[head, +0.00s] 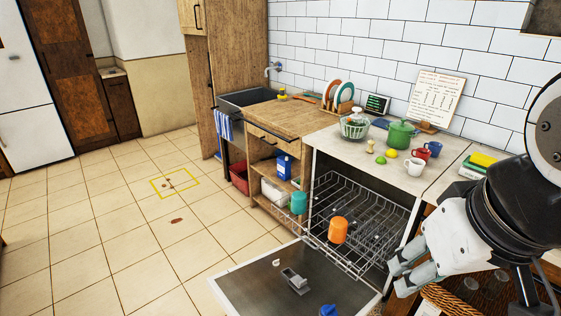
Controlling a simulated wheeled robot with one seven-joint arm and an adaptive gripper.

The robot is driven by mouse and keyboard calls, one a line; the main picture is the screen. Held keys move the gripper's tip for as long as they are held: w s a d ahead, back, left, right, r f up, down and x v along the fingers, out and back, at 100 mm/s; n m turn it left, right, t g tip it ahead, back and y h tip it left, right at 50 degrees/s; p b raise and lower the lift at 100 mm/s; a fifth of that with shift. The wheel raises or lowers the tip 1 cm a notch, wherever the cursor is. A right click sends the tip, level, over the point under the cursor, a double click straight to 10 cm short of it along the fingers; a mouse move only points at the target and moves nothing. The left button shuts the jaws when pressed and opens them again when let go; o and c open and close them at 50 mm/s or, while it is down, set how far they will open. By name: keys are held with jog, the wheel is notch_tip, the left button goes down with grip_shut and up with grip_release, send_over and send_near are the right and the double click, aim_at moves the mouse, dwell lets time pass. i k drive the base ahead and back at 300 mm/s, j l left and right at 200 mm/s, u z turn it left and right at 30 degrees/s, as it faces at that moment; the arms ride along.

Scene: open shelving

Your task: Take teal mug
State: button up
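The teal mug (299,203) shows in the head view at the left front corner of the dishwasher's wire rack, in front of the open wooden shelves. I cannot tell exactly what it rests on. My gripper (397,277) is at the lower right, beside the right side of the dishwasher. Its two grey fingers are apart with nothing seen between them. The gripper is well to the right of the teal mug and apart from it, with the rack and an orange mug (338,229) between them.
The dishwasher door (255,283) is folded down, with a grey object (294,281) and a blue item (328,311) on it. The counter (335,139) holds a green pot (400,134) and several mugs. Tiled floor (130,240) at left is mostly clear.

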aim_at(299, 198)
jog(key=i+j+z, duration=0.1)
jog(key=j+z, duration=0.15)
jog(key=j, duration=0.45)
jog(key=j+z, duration=0.3)
jog(key=j, duration=0.4)
jog(key=i+j+z, duration=0.15)
jog(key=j, duration=0.25)
jog(key=i+j+z, duration=0.15)
jog(key=j, duration=0.3)
jog(key=i+j+z, duration=0.15)
jog(key=j, duration=0.35)
jog(key=i+j+z, duration=0.15)
jog(key=j, duration=0.3)
jog(key=i+j+z, duration=0.1)
jog(key=j, duration=0.4)
jog(key=i+j+z, duration=0.2)
jog(key=j, duration=0.3)
jog(key=j+z, duration=0.15)
jog(key=j, duration=0.35)
jog(key=j+z, duration=0.2)
jog(key=j, duration=0.3)
jog(key=i, duration=0.05)
